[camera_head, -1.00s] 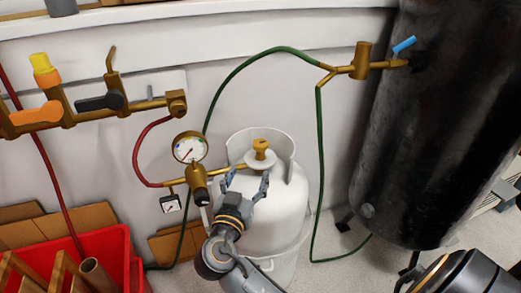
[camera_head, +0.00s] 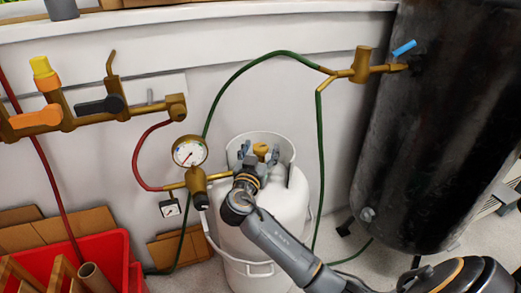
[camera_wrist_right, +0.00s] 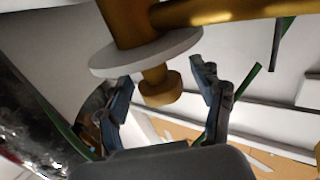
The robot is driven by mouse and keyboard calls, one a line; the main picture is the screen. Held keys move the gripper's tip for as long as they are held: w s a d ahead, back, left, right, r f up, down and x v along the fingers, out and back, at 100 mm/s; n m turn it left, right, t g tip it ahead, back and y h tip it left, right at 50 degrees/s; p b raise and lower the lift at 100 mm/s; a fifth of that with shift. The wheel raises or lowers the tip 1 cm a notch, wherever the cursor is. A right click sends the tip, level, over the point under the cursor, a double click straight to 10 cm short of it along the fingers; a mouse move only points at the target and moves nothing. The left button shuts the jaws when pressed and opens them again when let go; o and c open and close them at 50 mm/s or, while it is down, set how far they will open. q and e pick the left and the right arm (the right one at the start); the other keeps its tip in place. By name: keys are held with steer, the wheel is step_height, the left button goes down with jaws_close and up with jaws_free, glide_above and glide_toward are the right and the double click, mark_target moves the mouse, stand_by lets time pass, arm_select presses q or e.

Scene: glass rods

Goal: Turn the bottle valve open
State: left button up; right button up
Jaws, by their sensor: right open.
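The white gas bottle (camera_head: 270,220) stands on the floor in the head view. Its brass valve knob (camera_head: 260,149) is at the top, inside the bottle's white collar, and is partly hidden by my gripper. My right gripper (camera_head: 259,154) is over the bottle top with its fingers spread, one to each side of the knob. In the right wrist view, the brass knob (camera_wrist_right: 160,88) and the white disc (camera_wrist_right: 145,55) lie between and beyond the open fingers (camera_wrist_right: 168,92). I cannot tell whether a finger touches the knob. My left gripper is not in view.
A pressure gauge (camera_head: 189,151) with a brass fitting is just left of the bottle. A green hose (camera_head: 319,170) arcs behind it to a brass fitting (camera_head: 362,65) near the black tank (camera_head: 430,130). A red crate (camera_head: 110,250) is at the lower left.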

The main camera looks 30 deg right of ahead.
steer(key=shift+c, duration=0.4)
steer(key=c, duration=1.1)
